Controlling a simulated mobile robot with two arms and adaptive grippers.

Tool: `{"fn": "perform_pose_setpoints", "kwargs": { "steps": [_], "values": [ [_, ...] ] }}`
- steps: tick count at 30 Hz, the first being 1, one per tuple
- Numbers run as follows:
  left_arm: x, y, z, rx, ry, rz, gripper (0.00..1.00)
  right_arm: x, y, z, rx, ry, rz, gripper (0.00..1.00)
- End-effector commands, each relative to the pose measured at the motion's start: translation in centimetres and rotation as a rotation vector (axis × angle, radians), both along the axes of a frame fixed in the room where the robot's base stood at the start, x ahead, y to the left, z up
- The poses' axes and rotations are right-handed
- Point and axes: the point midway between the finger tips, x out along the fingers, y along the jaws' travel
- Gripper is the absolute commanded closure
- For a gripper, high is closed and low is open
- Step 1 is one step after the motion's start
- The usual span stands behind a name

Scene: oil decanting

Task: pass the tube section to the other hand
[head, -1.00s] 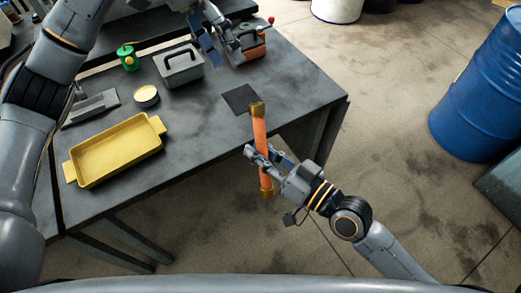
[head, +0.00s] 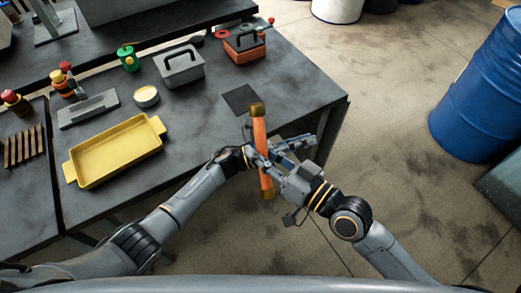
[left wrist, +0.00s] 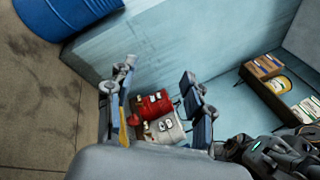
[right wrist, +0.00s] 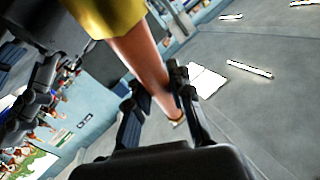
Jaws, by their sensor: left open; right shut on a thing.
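The tube section (head: 262,145), an orange tube with brass ends, stands nearly upright near the table's front right edge. My right gripper (head: 263,164) is shut on it below the middle. In the right wrist view the tube (right wrist: 140,62) passes between the fingers (right wrist: 158,92), one brass end close to the camera. My left gripper (head: 308,143) is open, its arm reaching across behind the tube, with its fingers to the right of it. In the left wrist view the open fingers (left wrist: 158,88) have no tube between them.
The dark table (head: 205,140) holds a yellow tray (head: 112,153), a grey toolbox (head: 180,68), an orange toolbox (head: 245,48), a round tin (head: 146,96) and a dark mat (head: 240,99). A blue barrel (head: 480,95) stands on the floor at right. Floor beyond the table's right edge is open.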

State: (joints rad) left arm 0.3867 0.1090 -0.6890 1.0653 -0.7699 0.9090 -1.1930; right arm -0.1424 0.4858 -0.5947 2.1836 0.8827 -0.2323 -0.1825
Motion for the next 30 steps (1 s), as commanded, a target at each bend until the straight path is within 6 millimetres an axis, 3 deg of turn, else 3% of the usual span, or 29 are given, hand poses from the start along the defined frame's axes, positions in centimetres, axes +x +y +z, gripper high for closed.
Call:
{"fn": "perform_pose_setpoints", "kwargs": {
  "steps": [1, 5, 11, 15, 20, 26, 30],
  "values": [
    [-1.7, -0.8, -2.8, -0.052, 0.197, 0.037, 0.48, 0.0, 0.0, 0.1, 0.001, -0.001, -0.001, 1.0],
    [-4.5, -0.8, -9.3, -0.17, 0.662, 0.16, 0.48, 0.0, 0.0, 0.1, 0.001, -0.001, -0.001, 1.0],
    [-7.2, 2.9, -19.2, -0.298, 1.184, 0.4, 0.48, 0.0, 0.0, 0.1, 0.001, -0.001, -0.001, 1.0],
    [-9.6, 6.8, -25.4, -0.368, 1.448, 0.579, 0.48, 0.0, 0.0, 0.1, 0.001, -0.001, -0.001, 1.0],
    [-13.1, 11.7, -31.8, -0.449, 1.693, 0.792, 0.48, 0.0, 0.0, 0.1, 0.001, -0.001, -0.001, 1.0],
    [-18.9, 18.2, -38.5, -0.555, 1.942, 1.075, 0.48, 0.0, 0.0, 0.1, 0.001, -0.001, -0.001, 1.0],
    [-23.9, 22.6, -42.3, -0.639, 2.085, 1.284, 0.48, 0.0, 0.0, 0.1, 0.001, -0.001, -0.001, 1.0]
  ]
}}
